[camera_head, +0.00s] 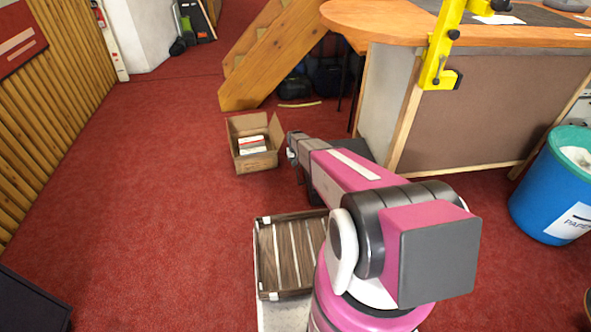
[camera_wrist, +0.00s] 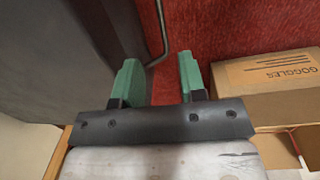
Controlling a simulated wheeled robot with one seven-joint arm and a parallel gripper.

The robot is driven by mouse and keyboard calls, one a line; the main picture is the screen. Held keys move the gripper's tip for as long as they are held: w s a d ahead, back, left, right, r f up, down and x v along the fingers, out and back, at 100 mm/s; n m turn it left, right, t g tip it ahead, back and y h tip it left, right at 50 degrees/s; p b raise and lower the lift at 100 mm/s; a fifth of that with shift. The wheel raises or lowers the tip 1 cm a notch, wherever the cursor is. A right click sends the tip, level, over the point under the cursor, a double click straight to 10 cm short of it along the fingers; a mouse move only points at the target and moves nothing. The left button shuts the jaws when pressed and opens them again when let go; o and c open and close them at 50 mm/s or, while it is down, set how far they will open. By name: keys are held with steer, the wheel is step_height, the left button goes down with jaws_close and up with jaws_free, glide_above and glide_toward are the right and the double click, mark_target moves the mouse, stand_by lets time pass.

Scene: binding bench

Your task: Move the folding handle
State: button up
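A thin grey bent rod (camera_wrist: 159,38), which looks like the folding handle, shows in the wrist view beside a large dark grey surface (camera_wrist: 60,60). It hooks down and left near its lower end. My gripper (camera_wrist: 158,78) has two green fingers set wide apart, with nothing between them. The rod's lower end shows just beyond the gap between the fingertips. I cannot tell its distance from them. In the head view my arm reaches away from me toward the floor left of the bench, and it hides the handle.
An open cardboard box (camera_head: 258,161) with items inside stands close to my arm's end; a box marked GOGGLES (camera_wrist: 270,85) is right of the fingers. Wooden stairs (camera_head: 262,65), the bench (camera_head: 480,125) and a blue bin (camera_head: 546,200) stand around.

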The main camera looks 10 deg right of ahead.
steer(key=f, duration=0.8)
steer(key=w+f, duration=0.1)
steer(key=f, duration=0.2)
steer(key=shift+d+f, duration=0.35)
steer(key=shift+f, duration=0.05)
steer(key=shift+c, duration=0.3)
jaws_close()
